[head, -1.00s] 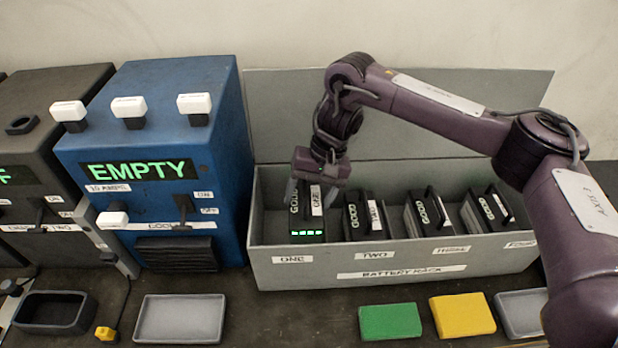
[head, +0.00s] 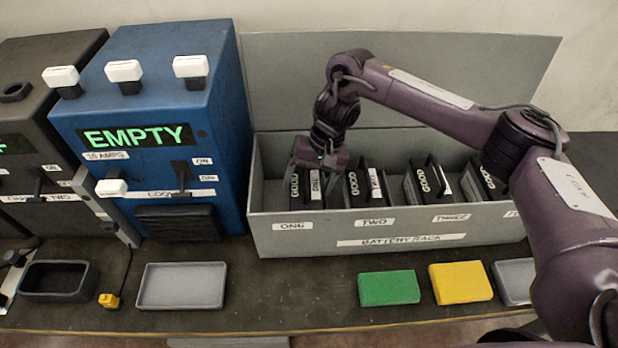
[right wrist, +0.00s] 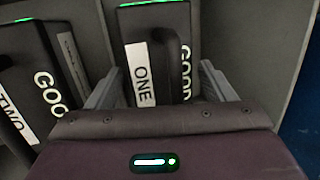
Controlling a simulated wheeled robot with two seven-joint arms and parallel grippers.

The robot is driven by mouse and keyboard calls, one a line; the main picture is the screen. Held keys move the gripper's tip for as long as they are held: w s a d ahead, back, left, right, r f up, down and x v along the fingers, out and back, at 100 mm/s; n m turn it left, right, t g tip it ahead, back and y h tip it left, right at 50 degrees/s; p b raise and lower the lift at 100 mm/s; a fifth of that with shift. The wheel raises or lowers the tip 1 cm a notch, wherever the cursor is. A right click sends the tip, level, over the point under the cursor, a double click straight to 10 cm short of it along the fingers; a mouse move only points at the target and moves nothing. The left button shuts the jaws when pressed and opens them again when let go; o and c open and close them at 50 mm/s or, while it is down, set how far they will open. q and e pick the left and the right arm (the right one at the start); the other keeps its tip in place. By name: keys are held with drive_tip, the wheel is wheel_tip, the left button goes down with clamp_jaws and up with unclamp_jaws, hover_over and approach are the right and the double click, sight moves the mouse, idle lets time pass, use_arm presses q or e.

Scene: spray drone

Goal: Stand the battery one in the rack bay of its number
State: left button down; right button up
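Battery one (head: 303,191) is black with a GOOD mark and a white ONE label. It stands upright in the leftmost bay, marked ONE, of the grey battery rack (head: 400,240), its lower part hidden by the front wall. My right gripper (right wrist: 160,80) is over it, fingers at both sides of its body, seemingly closed against it; its handle (right wrist: 172,65) stands between them. The gripper also shows in the head view (head: 318,172). Battery two (head: 358,188) stands in the bay beside it. My left gripper is not in view.
More batteries (head: 425,185) fill the bays to the right. The blue machine (head: 225,130) reading EMPTY stands close to the rack's left. A grey tray (head: 182,305), a green block (head: 389,288) and a yellow block (head: 460,283) lie in front.

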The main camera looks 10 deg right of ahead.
drive_tip(key=shift+o, duration=1)
drive_tip(key=p+v, duration=0.1)
drive_tip(key=v, duration=1.1)
